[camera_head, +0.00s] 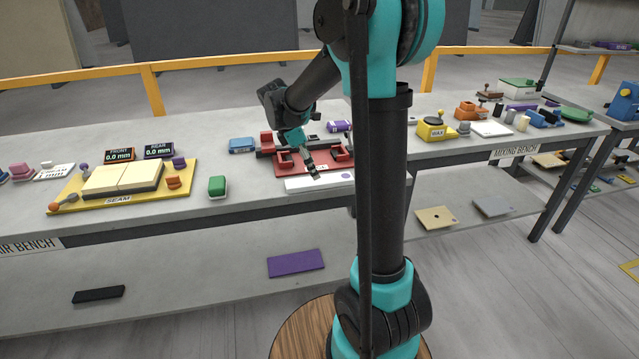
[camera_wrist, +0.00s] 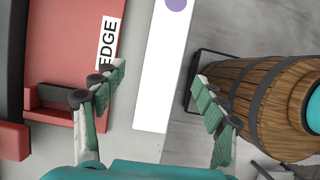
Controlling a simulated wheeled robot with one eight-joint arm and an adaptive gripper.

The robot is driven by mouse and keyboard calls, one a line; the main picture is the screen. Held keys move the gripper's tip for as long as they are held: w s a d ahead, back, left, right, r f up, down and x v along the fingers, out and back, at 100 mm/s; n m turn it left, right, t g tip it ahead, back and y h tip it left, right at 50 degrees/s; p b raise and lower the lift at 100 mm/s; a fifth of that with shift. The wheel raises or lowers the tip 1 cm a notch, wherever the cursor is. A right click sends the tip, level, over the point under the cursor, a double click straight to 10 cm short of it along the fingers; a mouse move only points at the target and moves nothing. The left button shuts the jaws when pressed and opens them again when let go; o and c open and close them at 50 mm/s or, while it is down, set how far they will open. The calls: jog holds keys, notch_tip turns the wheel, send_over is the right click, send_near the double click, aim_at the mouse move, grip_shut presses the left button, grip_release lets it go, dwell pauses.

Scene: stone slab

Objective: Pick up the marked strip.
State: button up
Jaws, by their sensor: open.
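The marked strip is a long white bar (camera_wrist: 161,75) with a purple dot near its top end in the wrist view. In the head view the white strip (camera_head: 322,183) lies along the front edge of the bench, in front of the red fixture (camera_head: 290,168). My gripper (camera_wrist: 160,82) is open and empty. In the wrist view its fingers appear on either side of the strip, with the strip nearer the left finger. In the head view my gripper (camera_head: 311,170) is over the fixture and strip area; its height above the strip is hard to tell. My arm column hides the strip's right end.
The red fixture carries an "EDGE" label (camera_wrist: 108,45) beside the strip. A green block (camera_head: 217,186) and a yellow SEAM board (camera_head: 70,196) stand to the left. A blue block (camera_head: 242,145) sits behind. A lower shelf holds a purple plate (camera_head: 296,263).

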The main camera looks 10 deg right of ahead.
aim_at(320, 180)
jog(key=shift+s+x, duration=0.2)
jog(key=shift+x, duration=2.15)
jog(key=shift+c, duration=0.6)
jog(key=c, duration=1.5)
jog(key=shift+r, duration=0.15)
jog(key=shift+c, duration=0.2)
